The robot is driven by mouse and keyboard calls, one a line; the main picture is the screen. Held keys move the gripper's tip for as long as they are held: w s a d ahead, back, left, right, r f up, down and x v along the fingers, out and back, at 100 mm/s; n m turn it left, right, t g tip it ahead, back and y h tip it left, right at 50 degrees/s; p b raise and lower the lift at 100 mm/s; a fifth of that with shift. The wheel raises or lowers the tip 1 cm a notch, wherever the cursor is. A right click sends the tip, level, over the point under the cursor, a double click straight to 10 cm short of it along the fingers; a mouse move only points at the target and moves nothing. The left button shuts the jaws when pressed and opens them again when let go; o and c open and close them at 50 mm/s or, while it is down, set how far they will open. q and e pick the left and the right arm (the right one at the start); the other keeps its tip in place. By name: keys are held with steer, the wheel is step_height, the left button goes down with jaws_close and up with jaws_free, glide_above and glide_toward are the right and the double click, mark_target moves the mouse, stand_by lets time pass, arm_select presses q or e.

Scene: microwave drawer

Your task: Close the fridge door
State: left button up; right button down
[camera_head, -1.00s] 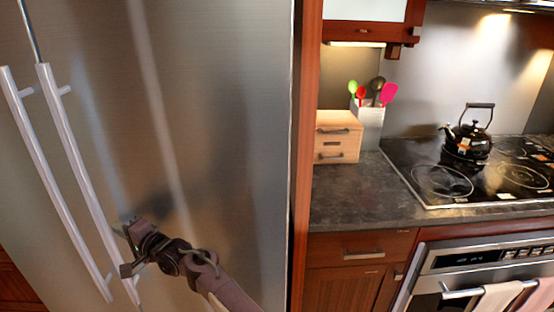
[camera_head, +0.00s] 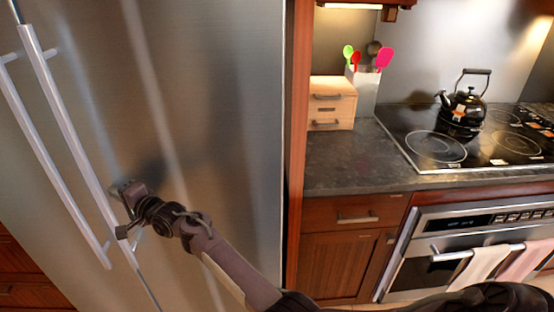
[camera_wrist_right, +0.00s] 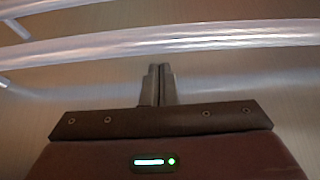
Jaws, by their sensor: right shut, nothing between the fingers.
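The stainless steel fridge door (camera_head: 215,110) fills the left of the head view. It looks flush with its neighbour door, with a thin seam between them; I cannot tell whether a small gap is left. Two long bar handles stand side by side, the right one (camera_head: 70,140) and the left one (camera_head: 50,175). My right gripper (camera_head: 122,192) is at the door surface just right of the right handle. In the right wrist view its fingers (camera_wrist_right: 160,72) are together and empty, pointing at the steel below the nearer handle (camera_wrist_right: 200,40). My left gripper is not in view.
A wooden cabinet frame (camera_head: 298,130) borders the fridge on the right. Beyond it are a dark counter (camera_head: 345,165) with a small wooden drawer box (camera_head: 331,103), a utensil holder (camera_head: 363,92), a stove with a black kettle (camera_head: 463,108), and an oven with towels (camera_head: 480,262).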

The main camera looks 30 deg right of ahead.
steer(key=shift+w+d+r, duration=0.1)
steer(key=shift+d+r, duration=0.15)
steer(key=shift+d, duration=0.05)
steer(key=v, duration=0.8)
steer(key=s+d+f+n+g+h, duration=0.2)
steer(key=s+f, duration=0.4)
steer(key=f, duration=0.8)
steer(key=s+d+f+n+g+h, duration=0.1)
steer(key=s+d+f+n+g, duration=0.15)
steer(key=s+f, duration=0.75)
steer(key=s+d+f+n+g+h, duration=0.2)
steer(key=s+f+g, duration=0.1)
steer(key=f, duration=1.4)
steer(key=s+d+f+n+g+h, duration=0.1)
steer(key=s+d+f, duration=0.3)
steer(key=s, duration=0.9)
steer(key=s+d+f+n+g+h, duration=0.1)
steer(key=s+d+f+n+g, duration=0.2)
steer(key=s+f, duration=0.6)
steer(key=s+d+f+n+g+h, duration=0.2)
steer(key=s+d+f, duration=0.4)
steer(key=s, duration=1.2)
steer(key=shift+n+g, duration=0.55)
steer(key=shift+n, duration=0.4)
steer(key=shift+s+f, duration=0.15)
